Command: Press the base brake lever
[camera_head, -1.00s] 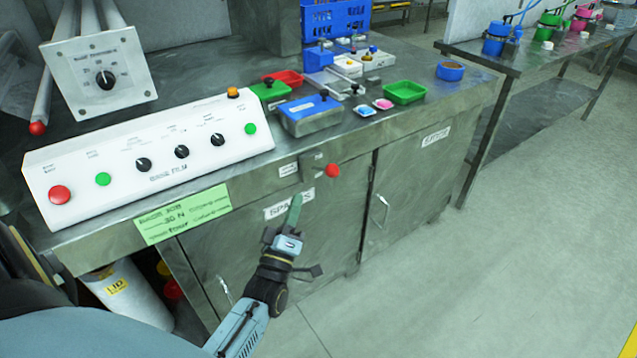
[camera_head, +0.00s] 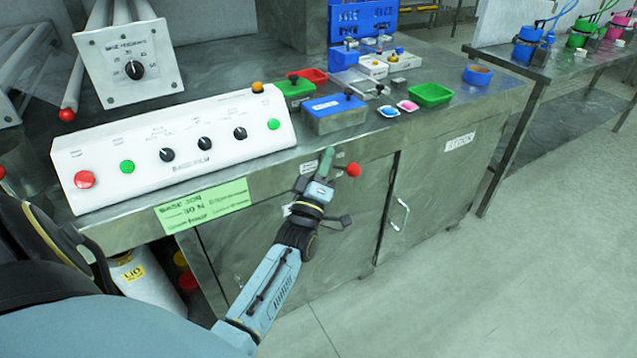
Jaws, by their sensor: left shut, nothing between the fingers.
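A lever with a red ball knob (camera_head: 354,170) sticks out from the front of the steel bench, just below its top edge. My left gripper (camera_head: 327,160) is shut and empty, with its greenish fingers pointing up. Its fingertips are just left of the red knob, in front of the bench's front face. They hide most of the lever's mount and arm; whether they touch the lever I cannot tell. My right gripper is not in view.
A white control panel (camera_head: 180,156) with buttons and knobs stands on the bench (camera_head: 455,112). A blue-lidded metal box (camera_head: 335,112) and a green tray (camera_head: 431,94) stand near the edge. Cabinet doors with handles lie below. The floor to the right is clear.

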